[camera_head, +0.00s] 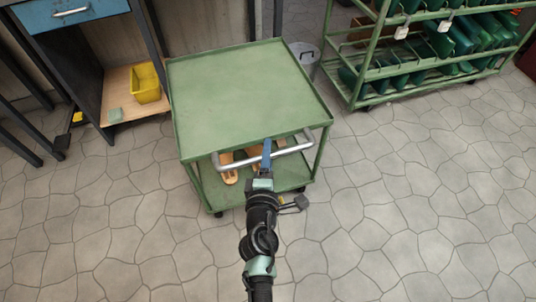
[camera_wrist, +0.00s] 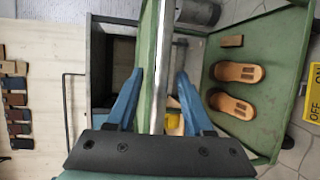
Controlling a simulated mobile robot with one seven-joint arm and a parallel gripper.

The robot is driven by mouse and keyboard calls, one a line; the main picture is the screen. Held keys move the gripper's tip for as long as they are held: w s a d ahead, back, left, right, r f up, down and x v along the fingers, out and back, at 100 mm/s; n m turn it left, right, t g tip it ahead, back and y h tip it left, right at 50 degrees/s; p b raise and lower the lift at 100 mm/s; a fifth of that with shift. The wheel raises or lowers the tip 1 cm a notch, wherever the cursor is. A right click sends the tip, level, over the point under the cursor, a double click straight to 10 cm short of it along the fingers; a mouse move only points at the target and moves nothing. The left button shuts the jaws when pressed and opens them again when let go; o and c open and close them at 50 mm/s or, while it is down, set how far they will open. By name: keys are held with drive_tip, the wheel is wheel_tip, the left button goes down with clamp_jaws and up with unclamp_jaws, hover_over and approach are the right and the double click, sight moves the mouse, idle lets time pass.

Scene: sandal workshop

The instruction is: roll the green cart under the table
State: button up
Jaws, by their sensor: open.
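The green cart (camera_head: 245,95) stands on the stone floor at the middle of the head view, its flat top empty. A silver handle bar (camera_head: 295,149) runs along its near side. My gripper (camera_head: 266,152) reaches this bar from the near side. In the wrist view, the bar (camera_wrist: 178,40) passes between the two blue fingers of my open gripper (camera_wrist: 160,75), with gaps beside it. Tan sandal soles (camera_wrist: 238,72) lie on the cart's lower shelf. A table with a blue drawer (camera_head: 70,12) stands at the upper left; much of it is outside the frame.
A wooden shelf beside the cart's left holds a yellow bin (camera_head: 145,84) and a small green block (camera_head: 115,115). A green rack (camera_head: 372,75) with green footwear stands at the upper right. A pale bucket (camera_head: 304,52) is behind the cart. The floor at lower left and right is clear.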

clamp_jaws()
idle(1.4)
